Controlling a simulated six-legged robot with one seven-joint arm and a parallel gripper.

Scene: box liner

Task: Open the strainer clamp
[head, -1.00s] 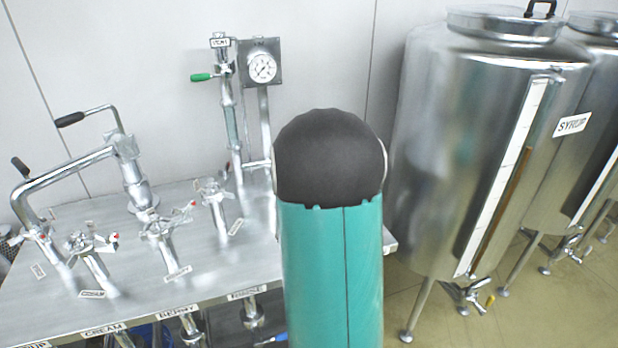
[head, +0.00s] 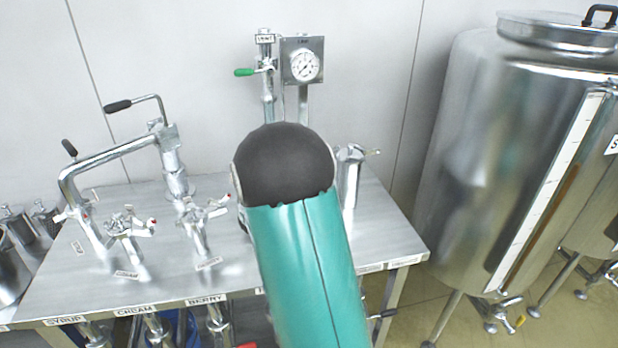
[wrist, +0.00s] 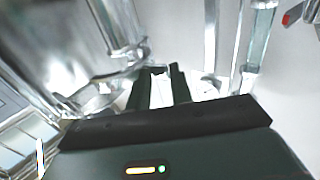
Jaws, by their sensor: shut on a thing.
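In the wrist view my gripper (wrist: 162,82) has its two dark fingers close together, shut on a small part between the tips. The part looks like the strainer clamp's handle (wrist: 158,70), though it is small and blurred. Left of the fingers is a shiny metal cylinder with a bright band (wrist: 128,55) around its end. In the head view my own teal arm hides the gripper and the clamp. A steel canister with a small side lever (head: 350,175) stands just right of the arm; I cannot tell if it is the strainer.
A steel bench (head: 160,275) carries several valves and a bent pipe (head: 110,155). A gauge (head: 304,65) and a green-handled valve (head: 262,70) stand at the back. A large steel tank (head: 500,170) is at the right, with floor between it and the bench.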

